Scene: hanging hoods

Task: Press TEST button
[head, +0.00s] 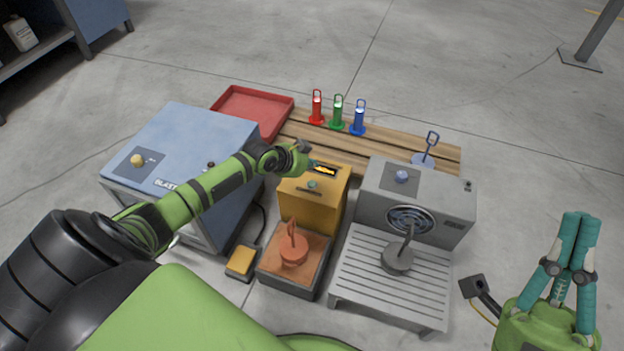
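A yellow box (311,208) stands in the middle of the head view, with a lit orange display (325,169) on its top. A small teal button (312,184) sits in front of the display; its label is too small to read, so I cannot tell if it is TEST. My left gripper (306,152) is just behind and left of the display, apart from the button in the picture; its fingers are mostly hidden by the wrist. My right gripper (579,217) is at the lower right, fingers together, empty and pointing up, away from the boxes.
A blue cabinet (190,135) with a yellow knob stands left. A grey fan unit (430,205) with a bluish knob stands right, a slatted grey table (365,285) before it. Red, green and blue hanging-loop pieces (338,115) stand on a wooden bench behind. A red tray (255,95) is behind.

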